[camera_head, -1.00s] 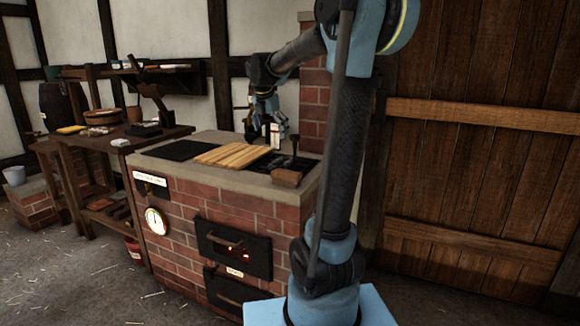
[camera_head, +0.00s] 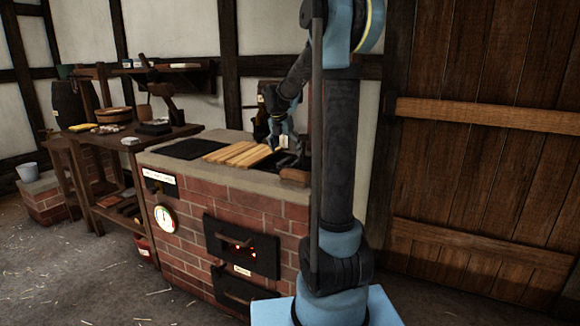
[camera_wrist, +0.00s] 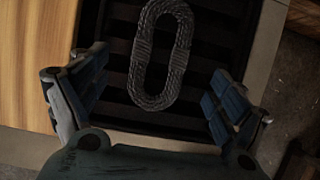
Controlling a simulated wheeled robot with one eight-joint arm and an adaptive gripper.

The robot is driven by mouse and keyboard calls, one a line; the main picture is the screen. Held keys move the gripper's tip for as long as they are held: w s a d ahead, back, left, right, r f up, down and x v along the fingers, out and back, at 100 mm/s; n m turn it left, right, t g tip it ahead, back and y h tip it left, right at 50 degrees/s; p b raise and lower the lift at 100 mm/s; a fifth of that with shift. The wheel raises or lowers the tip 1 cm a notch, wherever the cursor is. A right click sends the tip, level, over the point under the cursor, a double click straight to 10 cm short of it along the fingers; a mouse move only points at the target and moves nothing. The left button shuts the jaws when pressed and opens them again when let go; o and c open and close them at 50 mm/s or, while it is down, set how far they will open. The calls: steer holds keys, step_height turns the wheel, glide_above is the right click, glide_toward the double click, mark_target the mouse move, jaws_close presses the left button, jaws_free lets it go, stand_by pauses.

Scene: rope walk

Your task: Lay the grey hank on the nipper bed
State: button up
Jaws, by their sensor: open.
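The grey hank (camera_wrist: 181,52) is an oblong loop of rope in the wrist view. It lies over a dark slatted bed (camera_wrist: 218,30) set in a pale stone rim; I cannot tell if this is the nipper bed. My gripper (camera_wrist: 160,68) is open, one finger on each side of the hank, with a gap to both. In the head view my gripper (camera_head: 284,134) is low over the right part of the brick hearth's top. The hank cannot be made out there, as the arm and shadow cover that spot.
The brick hearth (camera_head: 185,205) has a slatted wooden board (camera_head: 238,154) and a black plate (camera_head: 194,149) left of my gripper. A wooden block (camera_head: 295,177) is near its front right. A cluttered workbench (camera_head: 150,139) stands left. A plank door (camera_head: 480,130) is at right.

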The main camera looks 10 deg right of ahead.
mark_target(290, 158)
steer(key=shift+x, duration=3.15)
steer(key=shift+d, duration=0.1)
steer(key=c, duration=1.3)
steer(key=shift+w+r, duration=0.1)
steer(key=shift+r, duration=0.05)
